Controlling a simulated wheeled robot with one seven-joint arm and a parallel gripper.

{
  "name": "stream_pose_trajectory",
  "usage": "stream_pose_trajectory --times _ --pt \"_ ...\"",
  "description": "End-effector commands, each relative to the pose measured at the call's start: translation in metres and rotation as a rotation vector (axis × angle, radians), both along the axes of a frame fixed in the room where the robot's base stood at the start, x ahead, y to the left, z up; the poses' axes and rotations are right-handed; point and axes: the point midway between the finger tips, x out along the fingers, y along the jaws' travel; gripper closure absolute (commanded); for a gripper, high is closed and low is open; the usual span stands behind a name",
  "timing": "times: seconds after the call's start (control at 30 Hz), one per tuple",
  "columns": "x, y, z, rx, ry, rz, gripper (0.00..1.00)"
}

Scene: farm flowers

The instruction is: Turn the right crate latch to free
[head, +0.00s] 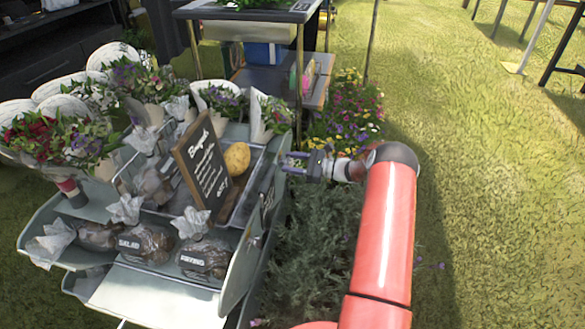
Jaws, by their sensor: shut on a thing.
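My red arm reaches in from the lower right. My gripper (290,162) is at the right side of the grey flower stand (240,262), beside the clear crate (248,180) on top. The fingers point left and are shut at the stand's right edge, on what appears to be the right crate latch. The latch itself is hidden by the fingers and too small to make out, so its angle cannot be told. A small dark fitting (258,241) shows nearer on the stand's right side panel.
A chalkboard sign (201,167) leans by a potato (237,158) in the crate. Wrapped bouquets (60,135) crowd the left, and bagged potatoes (203,258) sit in front. Shrubs (310,250) lie below my arm. Open grass (490,200) is at right.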

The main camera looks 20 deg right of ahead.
Motion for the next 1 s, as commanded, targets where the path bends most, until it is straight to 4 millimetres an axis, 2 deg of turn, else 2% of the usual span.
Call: stream_pose_trajectory --times 0.07,1.0 --pt "-0.0002 -0.0007 -0.0052 -0.038 -0.06 -0.001 0.77" --pt "-0.0019 0.001 -0.0054 -0.534 -0.797 0.001 0.77"
